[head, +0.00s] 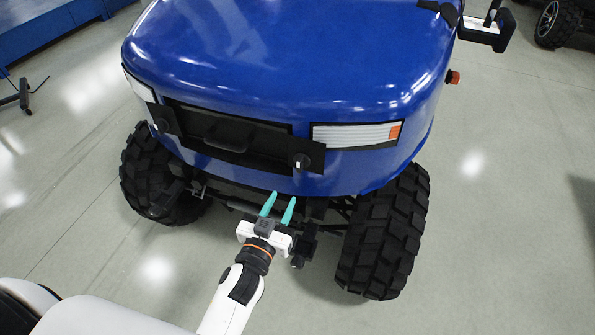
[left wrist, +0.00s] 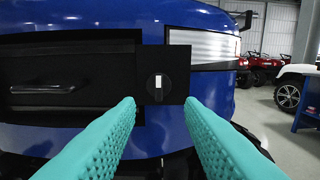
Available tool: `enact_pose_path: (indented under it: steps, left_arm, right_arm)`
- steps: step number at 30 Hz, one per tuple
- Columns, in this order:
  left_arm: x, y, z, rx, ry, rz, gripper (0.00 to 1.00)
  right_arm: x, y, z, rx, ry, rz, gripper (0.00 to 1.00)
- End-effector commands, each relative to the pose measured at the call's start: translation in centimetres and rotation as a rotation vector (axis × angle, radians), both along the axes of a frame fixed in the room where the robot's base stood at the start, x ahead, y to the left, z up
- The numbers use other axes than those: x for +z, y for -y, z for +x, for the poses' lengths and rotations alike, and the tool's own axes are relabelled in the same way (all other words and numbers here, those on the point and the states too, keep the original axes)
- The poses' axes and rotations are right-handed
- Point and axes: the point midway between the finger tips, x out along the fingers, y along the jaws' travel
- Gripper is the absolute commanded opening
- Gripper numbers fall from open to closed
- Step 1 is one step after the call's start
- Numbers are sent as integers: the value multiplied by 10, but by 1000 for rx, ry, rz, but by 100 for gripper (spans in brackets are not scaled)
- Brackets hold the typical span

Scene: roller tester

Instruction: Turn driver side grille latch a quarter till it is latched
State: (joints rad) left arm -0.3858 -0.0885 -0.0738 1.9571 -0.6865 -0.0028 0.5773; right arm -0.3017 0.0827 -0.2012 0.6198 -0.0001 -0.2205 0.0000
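The grille latch on the picture's right (head: 302,161) is a round black knob with a white mark, on a black square plate at the right end of the grille. In the left wrist view the latch (left wrist: 158,88) shows its white mark upright, straight ahead between the fingertips. A second latch (head: 163,124) sits at the grille's left end. My left gripper (head: 283,197), with teal fingers, is open and empty, in front of and below the right latch in the head view, apart from it. Its fingers also show in the left wrist view (left wrist: 159,104). My right gripper is out of view.
The black grille panel (head: 234,132) has a handle (left wrist: 42,89) in its middle. A headlight (head: 356,134) lies right of the latch. The front wheels (head: 384,232) flank the space under the blue hood (head: 290,55). The floor in front is clear.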

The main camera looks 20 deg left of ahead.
Motion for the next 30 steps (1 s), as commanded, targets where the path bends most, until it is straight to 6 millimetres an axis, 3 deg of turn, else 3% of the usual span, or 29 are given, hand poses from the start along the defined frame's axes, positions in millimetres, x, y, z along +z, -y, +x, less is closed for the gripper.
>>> enact_pose_path:
  steps: [7,15,21,30]
  left_arm:
    - [2,2,48,-1,1,2,35]
    - [0,4,94,-1,-2,1,35]
    - [-1,4,109,-1,-3,1,35]
    - [-1,4,110,-1,-3,0,33]
  right_arm:
    - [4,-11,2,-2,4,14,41]
    - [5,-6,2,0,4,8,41]
    - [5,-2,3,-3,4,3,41]
    - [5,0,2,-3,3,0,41]
